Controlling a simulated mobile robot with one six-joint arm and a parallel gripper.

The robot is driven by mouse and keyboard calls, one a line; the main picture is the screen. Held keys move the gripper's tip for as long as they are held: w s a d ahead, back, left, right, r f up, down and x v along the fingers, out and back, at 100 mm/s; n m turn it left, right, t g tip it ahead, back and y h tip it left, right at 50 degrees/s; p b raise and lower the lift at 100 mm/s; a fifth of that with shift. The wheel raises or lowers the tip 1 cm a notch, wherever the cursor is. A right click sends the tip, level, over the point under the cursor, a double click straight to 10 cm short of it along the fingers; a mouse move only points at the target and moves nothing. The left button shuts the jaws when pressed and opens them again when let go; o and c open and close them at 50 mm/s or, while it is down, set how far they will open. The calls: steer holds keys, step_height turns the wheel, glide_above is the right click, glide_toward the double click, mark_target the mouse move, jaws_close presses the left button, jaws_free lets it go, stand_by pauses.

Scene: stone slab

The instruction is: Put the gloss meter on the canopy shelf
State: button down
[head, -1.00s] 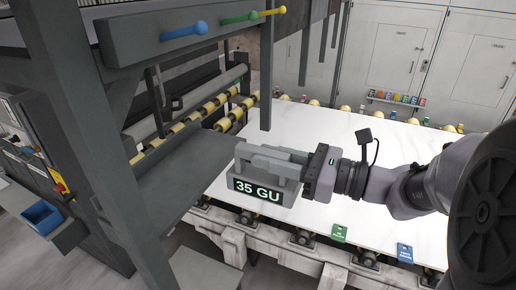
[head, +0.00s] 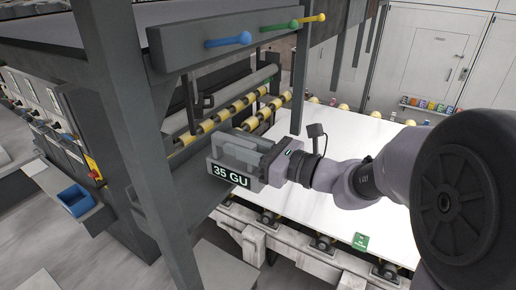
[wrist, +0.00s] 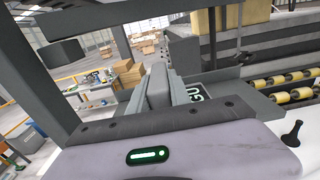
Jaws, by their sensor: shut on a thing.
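The gloss meter (head: 231,175) is a grey block with a dark display reading "35 GU". My gripper (head: 248,151) is shut on its upper part, reaching in from the right. In the wrist view the meter (wrist: 196,94) shows partly, with "GU" sideways, beyond the gripper's body. The canopy shelf (head: 184,186) is a flat dark grey plate between the frame posts.
A dark post (head: 301,75) stands just behind my gripper, and a thick front post (head: 140,150) stands left of the shelf. A crossbar with coloured knobs (head: 228,40) is above. Yellow-banded rollers (head: 243,103) lie behind. The white slab (head: 335,140) extends right.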

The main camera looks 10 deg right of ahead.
mark_target(212, 144)
steer(key=x, duration=0.5)
steer(key=f+x, duration=0.1)
steer(key=x, duration=0.2)
steer(key=shift+w+a+f+b, duration=0.1)
steer(key=shift+a+f+b, duration=0.05)
steer(key=shift+b, duration=0.2)
steer(key=shift+f+b, duration=0.35)
steer(key=c, duration=1.1)
jaws_free()
